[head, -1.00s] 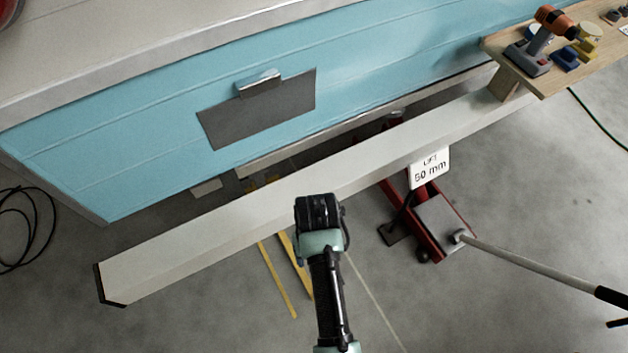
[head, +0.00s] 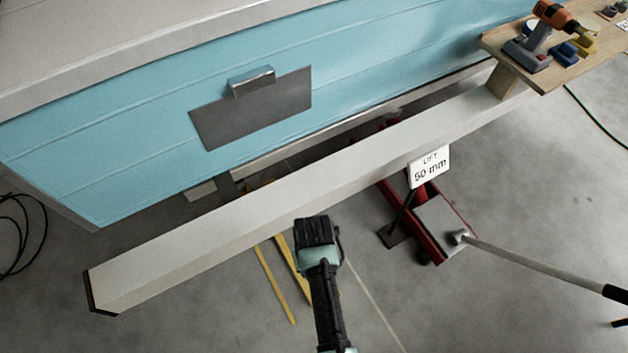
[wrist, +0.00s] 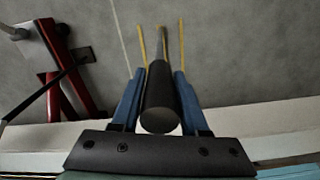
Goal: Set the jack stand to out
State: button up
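My gripper (head: 316,222) hangs at the near side of the pale grey beam in the head view. In the wrist view its two blue fingers (wrist: 160,95) stand on either side of a thick black cylindrical grip (wrist: 160,108). Yellow bars (head: 290,270) lie below the beam in the head view and show as thin strips in the wrist view (wrist: 182,42). I cannot clearly make out the jack stand.
The long beam (head: 190,240) runs beside the blue camper (head: 120,160). A red floor jack (head: 436,222) with a long handle (head: 530,265) stands to the right, near a sign reading LIFT 50 mm (head: 430,167). A drill (head: 552,22) sits on a wooden shelf (head: 540,85).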

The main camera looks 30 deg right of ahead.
grip_shut()
dwell(1.1)
